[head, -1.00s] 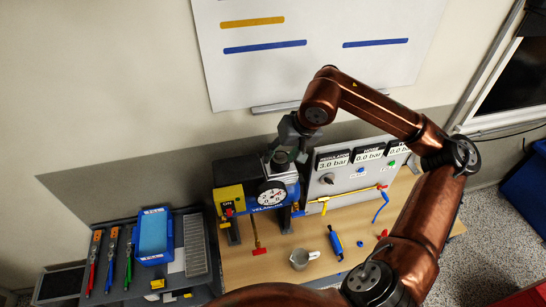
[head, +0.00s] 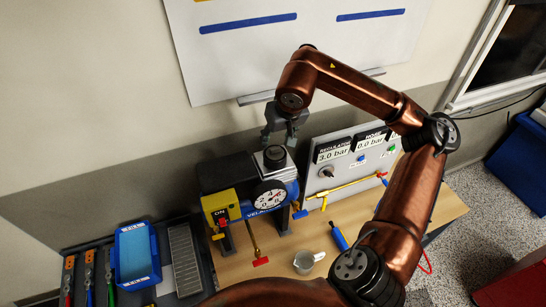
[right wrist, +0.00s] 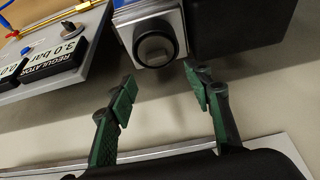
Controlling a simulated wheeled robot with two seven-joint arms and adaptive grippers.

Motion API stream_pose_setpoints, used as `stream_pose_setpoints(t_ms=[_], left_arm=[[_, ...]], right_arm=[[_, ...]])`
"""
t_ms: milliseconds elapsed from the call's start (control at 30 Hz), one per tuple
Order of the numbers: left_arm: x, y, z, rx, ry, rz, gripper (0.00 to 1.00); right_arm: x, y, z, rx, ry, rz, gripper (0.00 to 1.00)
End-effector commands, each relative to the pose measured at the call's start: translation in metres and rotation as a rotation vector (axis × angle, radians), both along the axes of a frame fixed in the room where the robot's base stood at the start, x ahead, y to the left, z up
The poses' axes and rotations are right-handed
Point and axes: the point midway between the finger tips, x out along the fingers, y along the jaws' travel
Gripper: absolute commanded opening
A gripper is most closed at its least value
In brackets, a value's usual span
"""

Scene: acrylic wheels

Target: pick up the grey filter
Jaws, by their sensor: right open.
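A dark round cap on a short cylinder (head: 275,154) stands on a grey block on top of the blue-and-black compressor (head: 268,197); it seems to be the grey filter, though it looks nearly black. In the right wrist view the cap (right wrist: 155,45) shows a grey centre and lies just beyond the fingertips. My right gripper (head: 279,139) is just above and behind the cap in the head view. In the right wrist view its green-padded fingers (right wrist: 162,84) are apart with nothing between them. My left gripper is not in view.
The panel with pressure displays (head: 350,160) stands right of the compressor. A yellow switch box (head: 221,208) is at its left. A metal cup (head: 306,262) and a blue tool (head: 339,238) lie in front. A blue bin (head: 138,255) is at the left.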

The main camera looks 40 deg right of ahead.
Motion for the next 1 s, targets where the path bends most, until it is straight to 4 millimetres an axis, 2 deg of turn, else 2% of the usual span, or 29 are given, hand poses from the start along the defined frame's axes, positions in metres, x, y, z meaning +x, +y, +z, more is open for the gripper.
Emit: stream_pose_setpoints(t_ms=[133,533,833,1000], left_arm=[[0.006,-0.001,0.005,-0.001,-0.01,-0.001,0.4],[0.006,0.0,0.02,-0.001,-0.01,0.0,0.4],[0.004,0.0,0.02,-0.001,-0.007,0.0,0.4],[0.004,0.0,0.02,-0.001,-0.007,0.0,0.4]], right_arm=[[0.006,-0.001,-0.014,0.0,0.002,0.003,0.46],[0.018,-0.011,-0.058,0.001,0.002,0.001,0.46],[0.02,-0.012,-0.063,0.0,0.0,0.0,0.46],[0.02,-0.012,-0.063,0.0,0.0,0.0,0.35]])
